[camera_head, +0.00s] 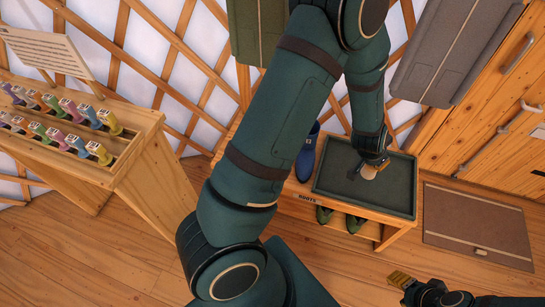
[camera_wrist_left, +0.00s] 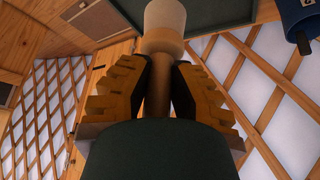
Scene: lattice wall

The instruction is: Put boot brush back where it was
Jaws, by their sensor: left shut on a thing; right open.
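The boot brush (camera_wrist_left: 163,25) has a brown handle and a pale cylindrical end. My left gripper (camera_wrist_left: 156,85) is shut on its handle in the left wrist view, with one finger on each side. In the head view the left gripper (camera_head: 376,161) is over the dark green tray on the bench, and the pale end of the brush (camera_head: 369,172) shows below it. I cannot tell whether the brush touches the tray (camera_head: 335,180). My right gripper (camera_head: 402,280) is open and empty at the lower right, above the wooden floor.
The low wooden bench (camera_head: 300,208) carries the tray and blue boots (camera_head: 307,155), with green shoes (camera_head: 354,223) beneath. A brown mat (camera_head: 475,225) lies right of the bench. The lattice wall is behind.

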